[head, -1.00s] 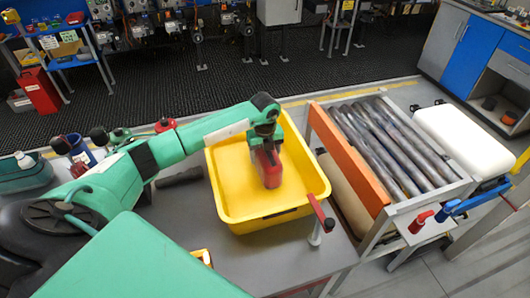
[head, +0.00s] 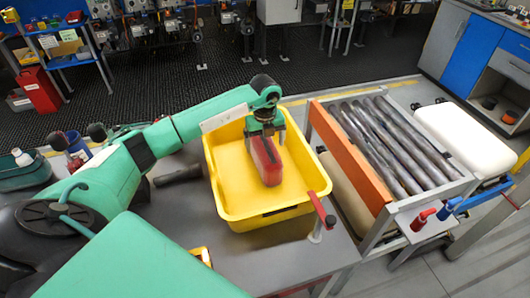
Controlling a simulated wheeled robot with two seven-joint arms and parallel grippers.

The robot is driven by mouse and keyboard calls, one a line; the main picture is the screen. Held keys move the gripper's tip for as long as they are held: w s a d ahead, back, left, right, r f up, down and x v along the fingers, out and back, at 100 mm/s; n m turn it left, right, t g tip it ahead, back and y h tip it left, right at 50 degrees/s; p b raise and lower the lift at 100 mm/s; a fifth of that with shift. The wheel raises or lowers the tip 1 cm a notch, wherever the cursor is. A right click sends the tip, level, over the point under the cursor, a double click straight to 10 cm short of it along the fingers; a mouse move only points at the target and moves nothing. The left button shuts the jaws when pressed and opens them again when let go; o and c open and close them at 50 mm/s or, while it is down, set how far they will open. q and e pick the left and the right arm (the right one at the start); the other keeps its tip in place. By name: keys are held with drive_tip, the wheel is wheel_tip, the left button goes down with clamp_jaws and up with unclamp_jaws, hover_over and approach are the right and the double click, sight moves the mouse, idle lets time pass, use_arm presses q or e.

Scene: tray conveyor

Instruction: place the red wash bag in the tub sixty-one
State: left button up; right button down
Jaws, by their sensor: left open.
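The red wash bag (head: 267,166) is inside the yellow tub (head: 228,207), toward the tub's back middle. No number can be read on the tub. My left gripper (head: 264,135) is open, at the upper end of the bag, with its fingers near the bag's top. I cannot tell whether the fingers still touch it. My right gripper is out of view.
The tub stands on a grey table (head: 270,256). A red-handled clamp (head: 322,214) is at its front right corner. A roller conveyor (head: 385,145) with an orange side rail is to the right. A dark cylinder (head: 178,175) lies left of the tub.

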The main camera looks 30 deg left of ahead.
use_arm(q)
wheel_tip(320, 180, up, 8)
drive_tip(key=shift+f+b, duration=0.1)
drive_tip(key=shift+b, duration=0.8)
